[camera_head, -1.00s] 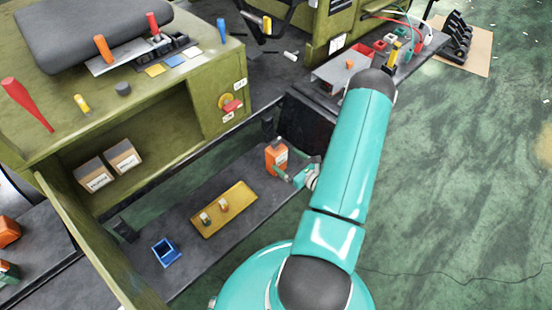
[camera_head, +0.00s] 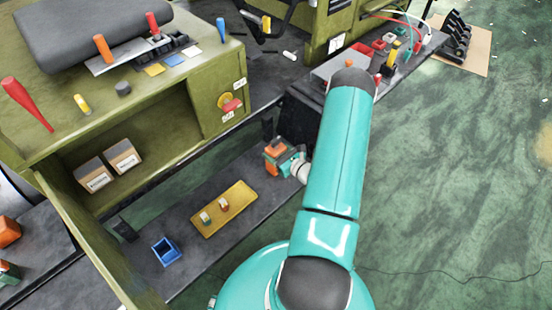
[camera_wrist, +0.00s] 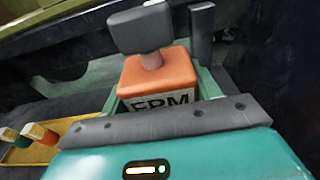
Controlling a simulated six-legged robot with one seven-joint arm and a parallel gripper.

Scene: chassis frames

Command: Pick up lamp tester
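An orange block-shaped device (camera_head: 272,163) with a dark head stands at the right part of the dark lower shelf. In the wrist view, the device (camera_wrist: 160,75) has a white label with black letters, partly hidden by my gripper's front edge. No label reads "lamp tester", so I cannot tell whether this is it. My gripper (camera_head: 284,158) is at the device. In the wrist view, the teal fingers of my gripper (camera_wrist: 158,88) stand on either side of the orange body and look open. Whether they touch it is unclear.
A yellow tray (camera_head: 236,216) with two small items lies left of the device, and a blue open box (camera_head: 166,251) further left. A dark upright post (camera_wrist: 202,35) stands close behind the device. The green cabinet (camera_head: 215,110) rises behind the shelf.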

